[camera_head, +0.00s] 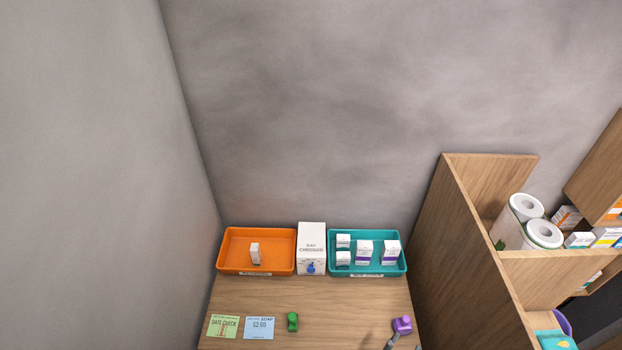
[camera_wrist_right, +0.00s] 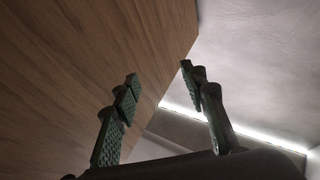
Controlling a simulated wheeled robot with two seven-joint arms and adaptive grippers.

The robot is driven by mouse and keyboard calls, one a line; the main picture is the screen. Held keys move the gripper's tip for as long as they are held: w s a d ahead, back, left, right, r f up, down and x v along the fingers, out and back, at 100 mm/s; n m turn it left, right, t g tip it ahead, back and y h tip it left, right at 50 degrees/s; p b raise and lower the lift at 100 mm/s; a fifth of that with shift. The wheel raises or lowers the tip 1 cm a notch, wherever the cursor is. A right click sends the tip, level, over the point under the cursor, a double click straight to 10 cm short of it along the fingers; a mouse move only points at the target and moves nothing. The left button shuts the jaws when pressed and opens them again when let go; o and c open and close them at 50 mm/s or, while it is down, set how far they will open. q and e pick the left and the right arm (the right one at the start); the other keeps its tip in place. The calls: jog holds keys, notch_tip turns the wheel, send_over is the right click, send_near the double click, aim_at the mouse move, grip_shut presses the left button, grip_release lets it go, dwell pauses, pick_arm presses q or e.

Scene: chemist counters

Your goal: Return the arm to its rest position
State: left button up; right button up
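My right gripper (camera_wrist_right: 158,70) shows in the right wrist view with its two green-grey padded fingers spread apart. Nothing is between the fingers. Behind them are a wooden panel on the left and a grey wall or ceiling with a bright light strip on the right. In the head view only a small grey piece shows at the bottom edge beside a purple object, and I cannot tell whether it is part of my right gripper. My left gripper is not in view.
On the wooden counter (camera_head: 270,292) stand an orange tray (camera_head: 232,269) with one small box, a white carton (camera_head: 311,240) and a teal tray (camera_head: 400,270) with several boxes. Two cards, a green object (camera_head: 292,321) and the purple object (camera_head: 402,324) lie in front. A wooden shelf unit (camera_head: 460,250) rises at the right.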

jog(key=w+a+r+n+y, duration=0.3)
jog(key=w+a+n+y, duration=0.4)
jog(key=a+y, duration=0.3)
jog(key=w+a+r+n+y, duration=0.4)
jog(key=w+a+n+y, duration=0.25)
jog(key=y, duration=0.65)
jog(key=s+d+f+g+h, duration=0.4)
jog(key=s+d+f+g, duration=0.35)
jog(key=d+f, duration=0.2)
jog(key=s+d+f+m+g+h, duration=0.3)
jog(key=s+d+m+g+h, duration=0.25)
jog(key=s+d, duration=0.75)
notch_tip(320, 180, down, 36)
jog(key=s+a+f+n+g+b, duration=0.1)
jog(key=s+n+g+b, duration=0.15)
jog(key=b, duration=0.25)
pick_arm(q)
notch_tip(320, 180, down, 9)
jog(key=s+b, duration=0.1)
jog(key=b, duration=0.3)
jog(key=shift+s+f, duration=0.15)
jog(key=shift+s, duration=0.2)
pick_arm(e)
jog(key=s+f+y, duration=0.1)
jog(key=s+f, duration=1.8)
jog(key=shift+a+f, duration=0.15)
jog(key=shift+f, duration=0.25)
